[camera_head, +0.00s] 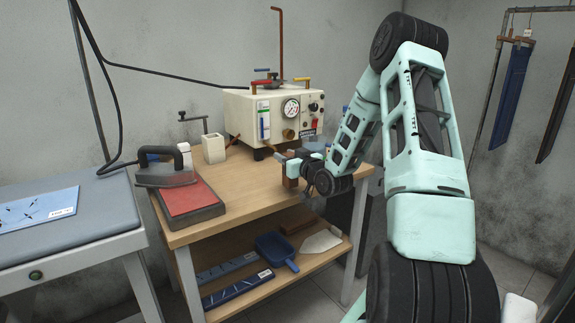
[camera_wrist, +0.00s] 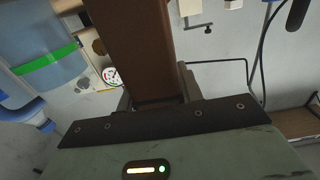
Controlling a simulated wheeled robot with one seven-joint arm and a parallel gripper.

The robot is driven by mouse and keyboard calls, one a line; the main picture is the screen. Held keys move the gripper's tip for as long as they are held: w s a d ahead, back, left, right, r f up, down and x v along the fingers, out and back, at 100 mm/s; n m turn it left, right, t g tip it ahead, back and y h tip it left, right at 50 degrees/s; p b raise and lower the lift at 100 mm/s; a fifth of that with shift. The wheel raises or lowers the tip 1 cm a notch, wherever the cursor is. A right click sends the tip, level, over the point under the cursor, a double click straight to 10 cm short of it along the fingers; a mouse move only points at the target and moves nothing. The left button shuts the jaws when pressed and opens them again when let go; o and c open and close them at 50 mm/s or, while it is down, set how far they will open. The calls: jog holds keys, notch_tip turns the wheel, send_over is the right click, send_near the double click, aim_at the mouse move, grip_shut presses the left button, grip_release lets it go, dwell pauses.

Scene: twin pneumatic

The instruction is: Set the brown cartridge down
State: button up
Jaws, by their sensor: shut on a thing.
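The brown cartridge (camera_wrist: 135,45) fills the upper middle of the wrist view, between the fingers of my gripper (camera_wrist: 156,92). In the head view, my gripper (camera_head: 298,165) is over the right part of the wooden workbench (camera_head: 240,190), with the brown cartridge (camera_head: 291,171) at its tip. The gripper is shut on the cartridge. I cannot tell whether the cartridge's lower end touches the bench top, as it is small in the head view and cut off in the wrist view.
A cream machine with a gauge (camera_head: 265,113) stands at the bench's back. A blue translucent container with a green band (camera_wrist: 40,60) is close beside the cartridge in the wrist view. An iron (camera_head: 166,172) and a red pad (camera_head: 188,197) lie at left. The bench middle is clear.

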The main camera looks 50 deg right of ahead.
notch_tip(320, 180, up, 8)
jog(key=shift+a+f+p, duration=0.15)
jog(key=shift+f+p, duration=0.05)
jog(key=shift+p, duration=0.15)
jog(key=w+a+p, duration=0.1)
jog(key=w+a, duration=0.6)
jog(key=a, duration=0.1)
jog(key=f, duration=0.9)
jog(key=shift+s+a+f, duration=0.1)
jog(key=shift+s+a, duration=0.05)
jog(key=shift+a, duration=0.1)
jog(key=shift+b, duration=0.3)
jog(key=shift+f, duration=0.2)
jog(key=o, duration=1.1)
jog(key=shift+o, duration=0.2)
jog(key=shift+r, duration=0.2)
